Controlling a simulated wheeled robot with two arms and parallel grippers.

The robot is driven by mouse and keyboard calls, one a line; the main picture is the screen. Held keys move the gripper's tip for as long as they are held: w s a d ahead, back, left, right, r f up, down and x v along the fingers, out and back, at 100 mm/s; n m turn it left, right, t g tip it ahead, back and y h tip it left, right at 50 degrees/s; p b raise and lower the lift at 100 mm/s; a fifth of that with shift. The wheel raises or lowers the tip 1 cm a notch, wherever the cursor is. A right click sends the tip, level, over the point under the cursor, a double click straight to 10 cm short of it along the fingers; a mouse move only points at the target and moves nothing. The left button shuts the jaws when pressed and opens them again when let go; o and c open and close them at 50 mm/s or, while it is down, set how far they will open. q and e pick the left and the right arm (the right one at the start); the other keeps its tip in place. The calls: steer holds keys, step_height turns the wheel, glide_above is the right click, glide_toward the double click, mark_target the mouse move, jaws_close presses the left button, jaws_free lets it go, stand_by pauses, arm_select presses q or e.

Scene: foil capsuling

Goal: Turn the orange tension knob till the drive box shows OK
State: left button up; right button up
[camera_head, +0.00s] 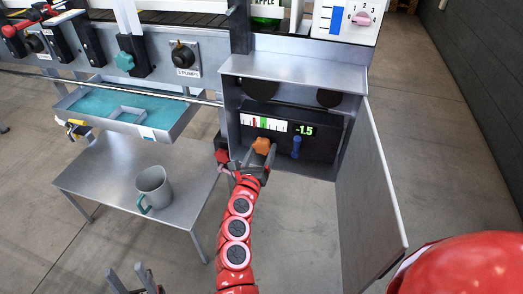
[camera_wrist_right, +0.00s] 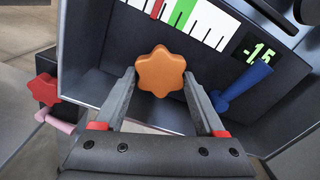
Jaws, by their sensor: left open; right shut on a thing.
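The drive box (camera_head: 230,110) stands open, its door swung to the right. Inside, the orange star-shaped tension knob (camera_head: 262,146) sits on the dark panel below a white scale (camera_head: 263,123) with a green band. A red mark stands left of the green in the wrist view (camera_wrist_right: 157,8). The green display (camera_head: 304,131) reads -1.5. My right gripper (camera_head: 257,160) is shut on the orange knob (camera_wrist_right: 160,73), one finger on each side in the right wrist view. My left gripper (camera_head: 135,281) is open and empty at the bottom left.
A blue lever (camera_head: 296,147) is right of the knob. A red star knob (camera_wrist_right: 44,89) and pink handle sit outside the box's left wall. The open door (camera_head: 370,190) bounds the right. A mug (camera_head: 153,186) stands on the metal table (camera_head: 105,180).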

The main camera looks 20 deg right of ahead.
steer(key=n+p, duration=0.1)
steer(key=n, duration=0.1)
steer(key=n+p, duration=0.3)
steer(key=n, duration=0.1)
steer(key=shift+d+r, duration=0.15)
steer(key=shift+r, duration=0.25)
steer(key=shift+s+n+p, duration=0.1)
steer(key=shift+n+p, duration=1.75)
steer(key=shift+n, duration=0.45)
steer(key=shift+f, duration=0.15)
steer(key=o, duration=1.3)
steer(key=p+v, duration=0.1)
steer(key=v, duration=1.6)
steer(key=shift+s, duration=0.2)
